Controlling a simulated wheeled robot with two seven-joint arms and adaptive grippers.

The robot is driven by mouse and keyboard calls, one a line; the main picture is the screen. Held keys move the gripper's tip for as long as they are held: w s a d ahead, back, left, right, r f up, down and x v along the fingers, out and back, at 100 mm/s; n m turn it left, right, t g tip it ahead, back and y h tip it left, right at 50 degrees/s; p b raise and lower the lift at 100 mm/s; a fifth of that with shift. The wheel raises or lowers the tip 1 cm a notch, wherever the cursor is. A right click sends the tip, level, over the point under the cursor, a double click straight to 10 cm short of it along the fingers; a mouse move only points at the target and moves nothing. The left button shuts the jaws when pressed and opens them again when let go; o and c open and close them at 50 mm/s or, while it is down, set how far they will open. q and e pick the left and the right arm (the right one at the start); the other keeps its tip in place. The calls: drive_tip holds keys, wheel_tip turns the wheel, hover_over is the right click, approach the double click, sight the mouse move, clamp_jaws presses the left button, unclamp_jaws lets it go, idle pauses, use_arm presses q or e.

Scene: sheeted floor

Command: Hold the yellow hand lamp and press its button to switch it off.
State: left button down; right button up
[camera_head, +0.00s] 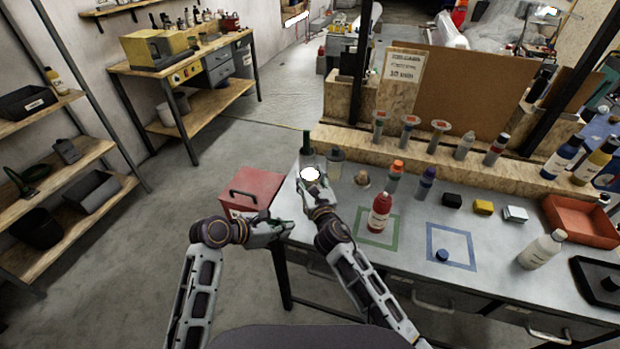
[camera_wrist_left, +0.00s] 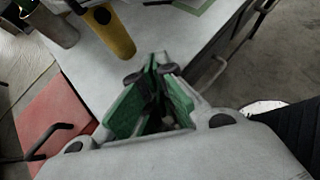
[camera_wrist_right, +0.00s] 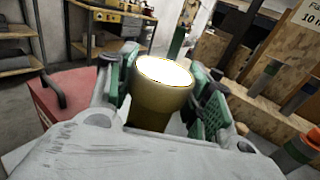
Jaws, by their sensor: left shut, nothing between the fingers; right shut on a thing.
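The yellow hand lamp is held in my right gripper (camera_head: 314,186), with its round front glowing bright white in the head view (camera_head: 309,174). The right wrist view shows the lamp's yellow body (camera_wrist_right: 158,108) between the two green-padded fingers (camera_wrist_right: 165,95), its lit face upward. The left wrist view shows the yellow lamp body (camera_wrist_left: 112,36) with a dark round button (camera_wrist_left: 102,15) on its side. My left gripper (camera_head: 288,226) is shut and empty, below and left of the lamp, by the table's left edge. Its closed fingertips (camera_wrist_left: 150,75) are apart from the lamp.
A red box (camera_head: 252,187) stands left of the table. A green bottle (camera_head: 306,146) and a grey container (camera_head: 335,158) are behind the lamp. A red bottle (camera_head: 380,213) stands in the green square outline to the right. Several other bottles and blocks line the table (camera_head: 405,240).

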use_arm(q)
drive_tip(key=shift+w, duration=0.1)
idle(0.3)
drive_tip(key=w+d, duration=0.3)
drive_tip(key=w, duration=0.5)
drive_tip(key=shift+d, duration=0.3)
drive_tip(key=shift+w+d, duration=0.25)
drive_tip(key=shift+w, duration=0.2)
idle(2.2)
drive_tip(key=shift+s+a, duration=0.1)
drive_tip(key=shift+s, duration=0.1)
drive_tip(key=shift+s+a, duration=0.1)
drive_tip(key=shift+s, duration=0.3)
idle(0.4)
drive_tip(key=shift+s+a, duration=0.4)
drive_tip(key=shift+s, duration=0.5)
drive_tip(key=shift+s+a, duration=0.45)
drive_tip(key=shift+s, duration=0.45)
drive_tip(key=shift+s+a, duration=0.4)
drive_tip(key=shift+s, duration=0.5)
